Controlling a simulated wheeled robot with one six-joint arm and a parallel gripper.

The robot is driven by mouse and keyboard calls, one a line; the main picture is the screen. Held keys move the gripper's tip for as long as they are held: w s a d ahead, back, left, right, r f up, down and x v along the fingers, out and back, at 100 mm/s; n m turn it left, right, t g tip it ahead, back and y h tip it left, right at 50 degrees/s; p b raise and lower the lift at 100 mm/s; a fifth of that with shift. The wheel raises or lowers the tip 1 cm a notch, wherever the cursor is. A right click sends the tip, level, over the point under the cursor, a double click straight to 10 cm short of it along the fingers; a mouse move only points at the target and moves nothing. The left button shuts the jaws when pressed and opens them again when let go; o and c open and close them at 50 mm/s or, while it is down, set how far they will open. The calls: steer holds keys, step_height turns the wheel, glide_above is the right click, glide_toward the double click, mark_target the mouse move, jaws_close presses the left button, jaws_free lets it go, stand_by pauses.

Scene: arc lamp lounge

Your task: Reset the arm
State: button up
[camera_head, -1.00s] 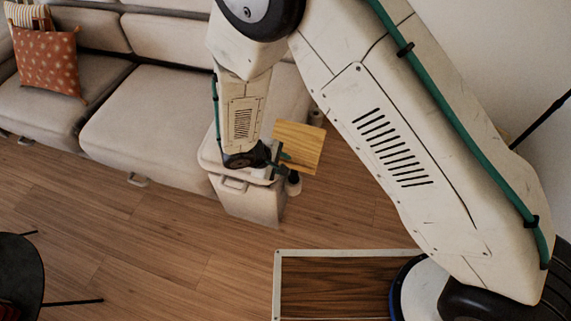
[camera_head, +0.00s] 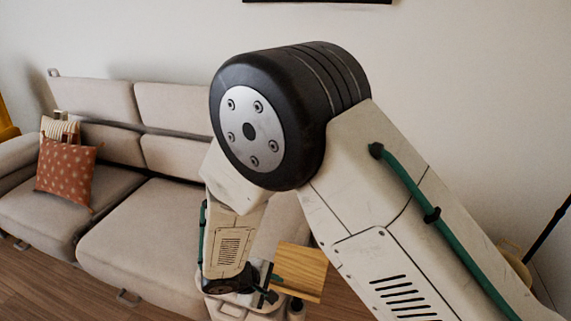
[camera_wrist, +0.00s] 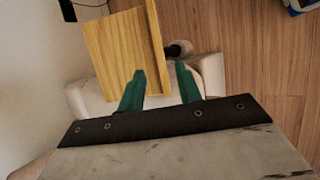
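My gripper (camera_wrist: 160,72) shows in the wrist view with its two green fingers apart and nothing clearly gripped between them. In the head view my gripper (camera_head: 268,288) is low in the picture, at the end of my bent arm, and its fingers are small there. My arm reaches out over the room with its elbow large in the middle of the head view. A flat yellow wooden piece (camera_head: 301,270) lies just right of the gripper. In the wrist view the wooden piece (camera_wrist: 118,55) is beyond the fingertips; I cannot tell whether they touch it.
A beige sofa (camera_head: 128,238) with a rust patterned cushion (camera_head: 66,174) stands at left. A bare wall (camera_head: 440,65) is behind.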

steer(key=s+d+r+m+g+y, duration=0.1)
steer(key=s+d+r+m, duration=0.3)
steer(key=d+r, duration=0.6)
steer(key=s+d+r+m+g+y, duration=0.1)
steer(key=s+d+r+m+y, duration=0.2)
steer(key=s+d+r, duration=0.6)
steer(key=s+d+r+m+y, duration=0.2)
steer(key=s+d+r+m, duration=0.4)
steer(key=d+r, duration=0.6)
step_height(320, 180, up, 5)
steer(key=shift+s+d+r+m+g, duration=0.2)
steer(key=shift+s+m+g, duration=0.1)
steer(key=shift+s+g, duration=0.1)
